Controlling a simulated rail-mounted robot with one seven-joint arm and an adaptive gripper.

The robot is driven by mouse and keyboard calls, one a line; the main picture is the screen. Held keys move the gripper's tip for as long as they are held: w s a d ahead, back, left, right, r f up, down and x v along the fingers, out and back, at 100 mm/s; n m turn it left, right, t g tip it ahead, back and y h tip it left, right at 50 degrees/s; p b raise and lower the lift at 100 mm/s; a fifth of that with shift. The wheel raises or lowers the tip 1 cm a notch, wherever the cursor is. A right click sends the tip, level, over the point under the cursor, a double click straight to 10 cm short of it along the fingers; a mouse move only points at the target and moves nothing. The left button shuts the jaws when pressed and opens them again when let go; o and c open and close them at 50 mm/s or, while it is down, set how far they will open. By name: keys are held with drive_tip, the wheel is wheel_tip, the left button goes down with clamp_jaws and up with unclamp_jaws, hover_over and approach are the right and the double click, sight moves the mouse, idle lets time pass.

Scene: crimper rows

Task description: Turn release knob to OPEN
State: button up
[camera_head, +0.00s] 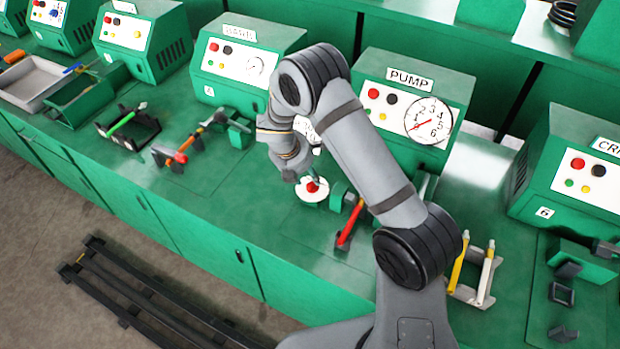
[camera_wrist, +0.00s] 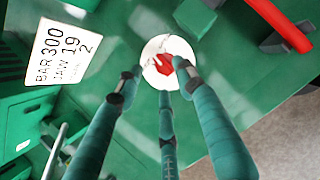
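The release knob appears to be the small red knob (camera_head: 312,186) at the middle of a white round dial plate (camera_head: 309,198) on the green bench, in front of the PUMP unit. In the wrist view the red knob (camera_wrist: 164,66) and the white plate (camera_wrist: 151,76) show at upper centre; the plate's markings are too small to read. My gripper (camera_head: 292,174) is just above and to the left of the knob in the head view. In the wrist view its three fingers (camera_wrist: 158,82) are spread and empty, with the tips around the knob's near side. Contact cannot be told.
A red-handled lever (camera_head: 350,222) lies right of the dial, close by. The PUMP unit (camera_head: 455,92) with its gauge (camera_head: 429,122) stands behind. A white card (camera_wrist: 58,53) reads BAR 300, JAW 19. A rack with yellow and white handles (camera_head: 470,292) is farther right.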

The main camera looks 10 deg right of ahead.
sight(311, 181)
drive_tip(key=shift+x, duration=2.15)
drive_tip(key=shift+c, duration=0.3)
clamp_jaws()
